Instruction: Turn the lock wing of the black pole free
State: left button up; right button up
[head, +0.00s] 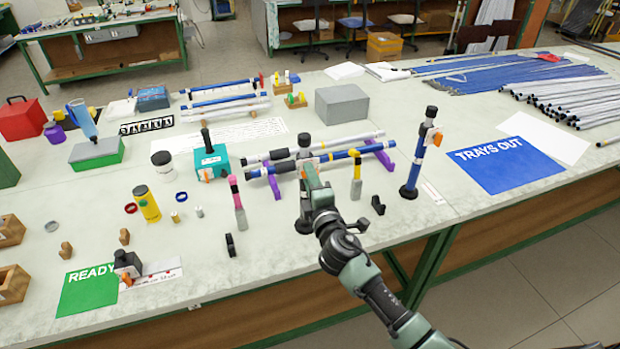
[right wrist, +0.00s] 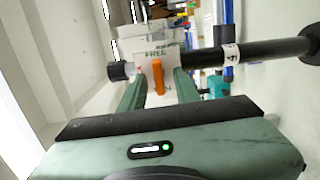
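The black pole (right wrist: 205,58) stands upright on the table and runs sideways across the right wrist view. Its round base (head: 303,227) shows in the head view, where my right arm hides most of it. It has a black cap (right wrist: 118,71), a white label marked 4 and a card reading FREE (right wrist: 157,54). Its orange lock wing (right wrist: 158,77) lies lengthwise between the fingers of my right gripper (right wrist: 160,88). The fingers are apart, with a gap on each side of the wing. In the head view my right gripper (head: 311,170) is at the pole's upper part. My left gripper is not in view.
A blue pole (head: 417,160) with an orange wing stands to the right. Rods lie on purple stands (head: 273,186) behind my gripper. Pink (head: 238,203) and yellow (head: 356,176) topped tools stand on either side. The blue TRAYS OUT mat (head: 506,181) is clear.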

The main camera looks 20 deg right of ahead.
jog(key=s+b, duration=0.1)
jog(key=s, duration=0.6)
jog(key=shift+s+a+b, duration=0.15)
jog(key=shift+s+b, duration=0.15)
jog(key=shift+s, duration=0.1)
jog(key=s+d+f+m+g+b, duration=0.1)
jog(key=s+f+m+g, duration=0.2)
jog(key=f, duration=1)
jog(key=s+d+f+m+g, duration=0.1)
jog(key=s+f+g, duration=0.3)
jog(key=f, duration=0.8)
jog(key=s+d+f+m+g+b, duration=0.15)
jog(key=s+f, duration=0.35)
jog(key=f, duration=0.8)
jog(key=s+f+m+g, duration=0.5)
jog(key=s+f, duration=1.2)
jog(key=s, duration=0.2)
jog(key=s+f+m+g+b, duration=0.1)
jog(key=s+f+m, duration=0.1)
jog(key=s, duration=0.8)
jog(key=s+f+m+g+y, duration=0.1)
jog(key=s+f, duration=0.4)
jog(key=s, duration=0.5)
jog(key=shift+d+m+g+b, duration=0.35)
jog(key=shift+m+g, duration=0.4)
jog(key=shift+m, duration=0.1)
